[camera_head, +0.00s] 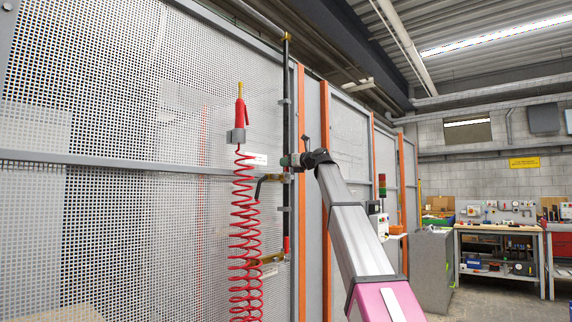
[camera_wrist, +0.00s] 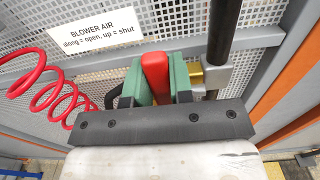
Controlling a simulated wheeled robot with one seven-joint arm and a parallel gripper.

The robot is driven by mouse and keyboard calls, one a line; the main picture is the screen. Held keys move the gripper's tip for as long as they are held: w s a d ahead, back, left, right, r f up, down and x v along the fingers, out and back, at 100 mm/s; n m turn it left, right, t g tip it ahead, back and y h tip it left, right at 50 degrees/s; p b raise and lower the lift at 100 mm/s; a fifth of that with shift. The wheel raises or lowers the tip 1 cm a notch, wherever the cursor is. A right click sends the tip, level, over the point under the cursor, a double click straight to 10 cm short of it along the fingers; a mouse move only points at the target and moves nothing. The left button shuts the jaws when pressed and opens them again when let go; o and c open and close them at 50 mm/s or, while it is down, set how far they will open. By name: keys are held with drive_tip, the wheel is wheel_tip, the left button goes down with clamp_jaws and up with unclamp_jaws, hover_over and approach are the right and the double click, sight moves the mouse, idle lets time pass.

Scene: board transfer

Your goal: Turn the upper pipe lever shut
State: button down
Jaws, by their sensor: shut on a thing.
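My gripper (camera_head: 290,160) is at the vertical dark pipe (camera_head: 286,105) on the mesh wall, at the upper valve. In the wrist view its two green finger pads (camera_wrist: 157,82) are closed on the red upper lever (camera_wrist: 155,68), one pad on each side. A brass valve body (camera_wrist: 195,75) sits just right of the pads, beside the dark pipe (camera_wrist: 223,35). In the head view a brass outlet with a black elbow (camera_head: 262,183) shows just below my gripper, which hides the upper lever there. The lever's exact angle to the pipe is hard to tell.
A sign (camera_wrist: 100,25) reads "BLOWER AIR, along = open, up = shut". A red coiled hose (camera_head: 243,220) hangs left of the pipe. A lower brass valve (camera_head: 270,259) with a red lever (camera_head: 286,244) sits below. An orange post (camera_head: 301,210) stands close right of the pipe.

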drive_tip(key=shift+f, duration=0.1)
drive_tip(key=c, duration=1)
unclamp_jaws()
drive_tip(key=v, duration=1.1)
